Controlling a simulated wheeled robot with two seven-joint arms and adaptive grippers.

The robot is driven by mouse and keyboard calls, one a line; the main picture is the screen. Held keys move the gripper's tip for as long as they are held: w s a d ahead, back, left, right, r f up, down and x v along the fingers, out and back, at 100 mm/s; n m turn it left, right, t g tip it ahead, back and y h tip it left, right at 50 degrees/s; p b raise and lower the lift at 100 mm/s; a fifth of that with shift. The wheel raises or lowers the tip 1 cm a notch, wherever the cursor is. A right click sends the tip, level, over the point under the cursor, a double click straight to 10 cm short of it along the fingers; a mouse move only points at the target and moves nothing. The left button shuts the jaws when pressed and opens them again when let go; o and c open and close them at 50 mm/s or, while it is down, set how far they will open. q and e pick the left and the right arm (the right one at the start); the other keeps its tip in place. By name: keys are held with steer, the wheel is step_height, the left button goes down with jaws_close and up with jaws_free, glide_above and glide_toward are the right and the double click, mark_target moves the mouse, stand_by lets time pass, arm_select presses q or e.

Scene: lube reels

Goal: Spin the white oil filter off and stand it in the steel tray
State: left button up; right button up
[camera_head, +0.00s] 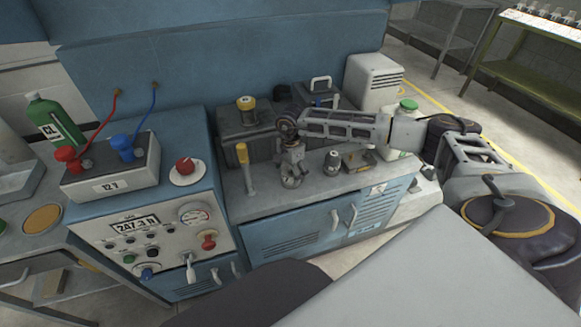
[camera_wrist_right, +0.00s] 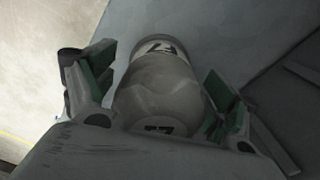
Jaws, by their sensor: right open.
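The white oil filter (camera_wrist_right: 160,92), a pale cylinder with dark lettering, stands between the fingers of my right gripper (camera_wrist_right: 160,100) in the wrist view. The fingers have green pads and are open, one on each side, with a gap visible at the right; contact at the left is hard to tell. In the head view my right gripper (camera_head: 292,180) points down over the bench top, and the filter is mostly hidden by it. A small, shallow tray-like thing (camera_head: 358,162) lies to its right; I cannot tell surely that it is the steel tray. My left gripper is out of view.
A yellow-topped post (camera_head: 245,165) stands just left of my right gripper. A small grey canister (camera_head: 333,160) stands to its right. A dark box with a yellow-capped can (camera_head: 247,108) is behind. A control panel (camera_head: 150,245) and a 12 V battery (camera_head: 112,170) are at the left.

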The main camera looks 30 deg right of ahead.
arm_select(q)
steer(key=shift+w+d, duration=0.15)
arm_select(e)
steer(key=shift+f, duration=0.15)
steer(key=c, duration=1.2)
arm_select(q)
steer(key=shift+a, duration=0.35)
arm_select(e)
steer(key=shift+c, duration=0.2)
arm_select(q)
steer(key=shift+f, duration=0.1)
arm_select(e)
steer(key=shift+n, duration=0.3)
steer(key=shift+c, duration=0.2)
steer(key=shift+n+b, duration=0.65)
steer(key=shift+n, duration=1.15)
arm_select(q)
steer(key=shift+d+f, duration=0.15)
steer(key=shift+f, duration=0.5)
arm_select(e)
steer(key=shift+s+n, duration=0.1)
steer(key=shift+n, duration=0.4)
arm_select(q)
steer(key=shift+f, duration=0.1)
